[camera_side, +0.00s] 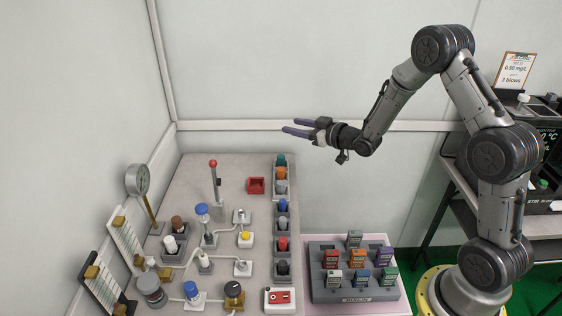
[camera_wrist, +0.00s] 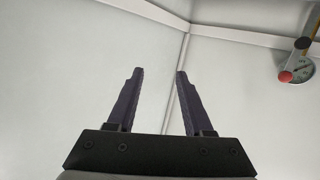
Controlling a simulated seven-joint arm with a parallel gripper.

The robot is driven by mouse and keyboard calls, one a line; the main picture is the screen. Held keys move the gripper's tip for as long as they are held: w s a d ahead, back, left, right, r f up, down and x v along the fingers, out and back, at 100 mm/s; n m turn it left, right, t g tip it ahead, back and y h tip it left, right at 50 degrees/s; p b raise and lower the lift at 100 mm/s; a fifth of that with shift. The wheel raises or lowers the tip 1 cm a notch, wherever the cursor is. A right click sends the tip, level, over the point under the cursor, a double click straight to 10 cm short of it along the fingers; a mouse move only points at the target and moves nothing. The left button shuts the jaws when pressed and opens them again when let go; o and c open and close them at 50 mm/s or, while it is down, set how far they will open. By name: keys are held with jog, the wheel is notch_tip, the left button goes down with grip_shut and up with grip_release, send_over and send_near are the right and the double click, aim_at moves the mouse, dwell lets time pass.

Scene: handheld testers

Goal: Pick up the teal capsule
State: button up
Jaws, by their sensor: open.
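The teal capsule (camera_side: 281,160) stands at the far end of a row of coloured capsules near the right side of the table, in the side view. It sits in a grey holder, just behind an orange capsule (camera_side: 281,173). My gripper (camera_side: 284,126) is raised above the far edge of the table, higher than the teal capsule and apart from it. Its two purple fingers point left. In the wrist view my gripper (camera_wrist: 157,72) is open with nothing between the fingers, and the capsule is not in that view.
A red tray (camera_side: 256,185) lies left of the capsule row. A red-topped lever (camera_side: 214,180) and a round gauge (camera_side: 138,180) stand further left; the gauge also shows in the wrist view (camera_wrist: 300,68). A grey rack (camera_side: 355,296) of coloured testers is at front right. White walls enclose the back and left.

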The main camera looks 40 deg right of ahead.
jog(key=m+g, duration=0.2)
send_near(284, 158)
jog(key=s+a+r, duration=0.1)
jog(key=s+r, duration=0.1)
jog(key=s, duration=0.1)
jog(key=shift+h, duration=0.4)
jog(key=x, duration=0.8)
jog(key=shift+d+f, duration=0.1)
jog(key=shift+f, duration=0.2)
jog(key=shift+x, duration=2.65)
jog(key=shift+d+f, duration=0.1)
jog(key=shift+d, duration=0.05)
jog(key=shift+s, duration=0.1)
grip_shut()
